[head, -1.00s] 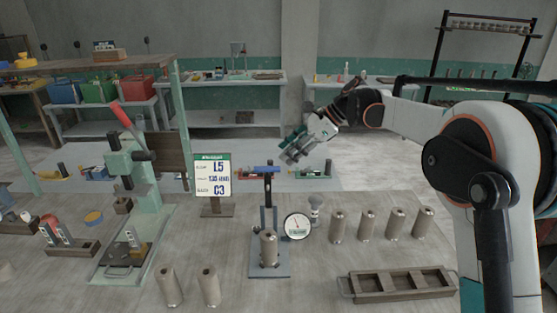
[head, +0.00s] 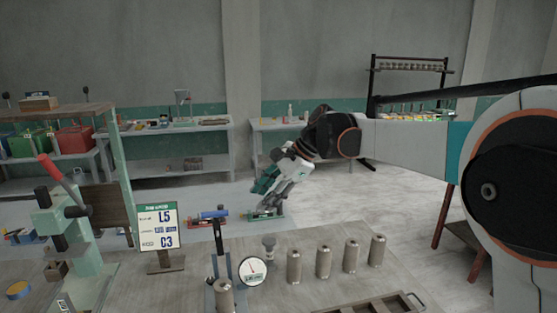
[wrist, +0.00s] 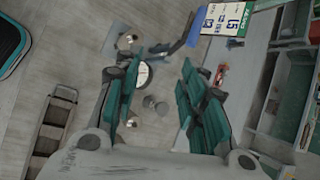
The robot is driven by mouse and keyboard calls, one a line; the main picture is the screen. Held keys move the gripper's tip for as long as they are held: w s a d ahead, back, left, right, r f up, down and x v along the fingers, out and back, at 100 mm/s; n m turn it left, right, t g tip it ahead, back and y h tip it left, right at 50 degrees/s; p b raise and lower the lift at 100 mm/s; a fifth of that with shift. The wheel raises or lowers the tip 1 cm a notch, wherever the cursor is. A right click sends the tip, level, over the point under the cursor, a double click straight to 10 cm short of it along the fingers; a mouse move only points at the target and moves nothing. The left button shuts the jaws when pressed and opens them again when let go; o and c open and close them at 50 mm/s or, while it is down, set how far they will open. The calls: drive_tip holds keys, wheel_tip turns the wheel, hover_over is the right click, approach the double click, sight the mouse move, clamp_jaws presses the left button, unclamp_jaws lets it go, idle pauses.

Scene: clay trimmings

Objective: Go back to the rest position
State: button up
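My gripper (head: 266,190) hangs at the end of my raised arm in the head view, with teal finger pads pointing down and to the left. In the wrist view its two fingers (wrist: 160,78) stand well apart with nothing held between them. The gripper is in the air above the work table. A round white dial gauge (head: 253,271) and a metal cylinder (head: 224,296) on a stand are below and to the left of it in the head view.
A row of metal cylinders (head: 323,262) stands on the table (head: 190,293), with a divided wooden tray (head: 390,304) in front. A sign (head: 158,228) and a green lever press (head: 68,232) are at left. Behind are benches (head: 180,155); grey floor lies open beyond the table.

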drive_tip(key=s+d+f+n+t+h+b, duration=0.2)
drive_tip(key=s+d+f+n, duration=0.2)
drive_tip(key=s+d+f, duration=0.2)
drive_tip(key=s+d+f+n+t+h+b, duration=0.2)
drive_tip(key=s+d+f, duration=0.4)
drive_tip(key=s+d, duration=0.4)
drive_tip(key=s+d+f+n+t+h+b, duration=0.2)
drive_tip(key=s+d+f+n, duration=0.4)
drive_tip(key=s, duration=1)
drive_tip(key=shift+d+f+h+b, duration=0.3)
drive_tip(key=shift+d+h+b, duration=0.4)
drive_tip(key=shift+d+b, duration=0.5)
